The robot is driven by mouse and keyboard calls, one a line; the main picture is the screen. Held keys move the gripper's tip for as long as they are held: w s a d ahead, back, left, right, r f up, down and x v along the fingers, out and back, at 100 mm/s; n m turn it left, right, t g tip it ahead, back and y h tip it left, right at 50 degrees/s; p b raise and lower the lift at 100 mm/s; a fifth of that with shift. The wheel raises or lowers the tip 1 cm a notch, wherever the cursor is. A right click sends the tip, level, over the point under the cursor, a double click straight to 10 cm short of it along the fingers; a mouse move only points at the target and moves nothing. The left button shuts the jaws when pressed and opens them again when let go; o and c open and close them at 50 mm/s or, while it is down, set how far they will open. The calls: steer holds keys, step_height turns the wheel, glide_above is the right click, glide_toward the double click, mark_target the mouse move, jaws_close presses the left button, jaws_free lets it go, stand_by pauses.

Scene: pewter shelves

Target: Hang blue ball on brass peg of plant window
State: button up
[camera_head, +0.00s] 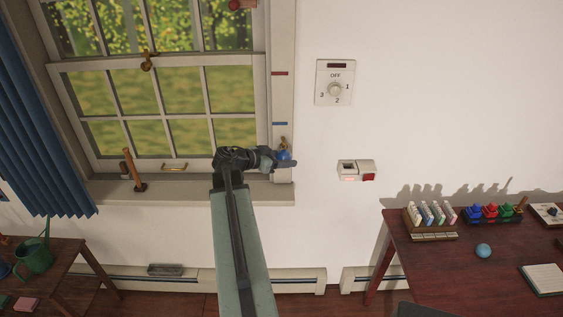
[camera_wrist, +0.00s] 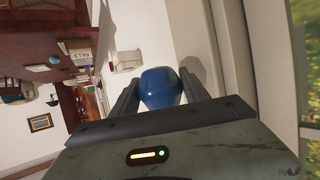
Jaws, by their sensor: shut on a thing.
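My gripper (camera_head: 287,161) is shut on the blue ball (camera_head: 284,155) beside the right frame of the window (camera_head: 172,95). In the wrist view the blue ball (camera_wrist: 160,88) sits between the two fingers of my gripper (camera_wrist: 158,90). A small brass piece (camera_head: 283,142) shows just above the ball in the head view. I cannot tell whether it is a peg on the frame or part of the ball, nor whether they touch. The frame bears a red mark (camera_head: 279,73) and a blue mark (camera_head: 280,123), the blue one just above the brass piece.
A wooden-handled tool (camera_head: 130,168) stands on the window sill (camera_head: 110,188). A blue curtain (camera_head: 35,130) hangs at left. A dial plate (camera_head: 334,82) and a small wall box (camera_head: 356,171) are to the right. A desk (camera_head: 440,265) with several items stands at right.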

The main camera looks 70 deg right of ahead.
steer(key=shift+w+d, duration=0.2)
steer(key=shift+d, duration=0.5)
steer(key=shift+c, duration=0.8)
steer(key=shift+w+d+f+b, duration=0.35)
steer(key=shift+d+f+b, duration=0.15)
steer(key=shift+f+b, duration=0.05)
steer(key=shift+s, duration=0.1)
steer(key=o, duration=1.7)
steer(key=shift+r, duration=0.1)
steer(key=shift+c, duration=0.2)
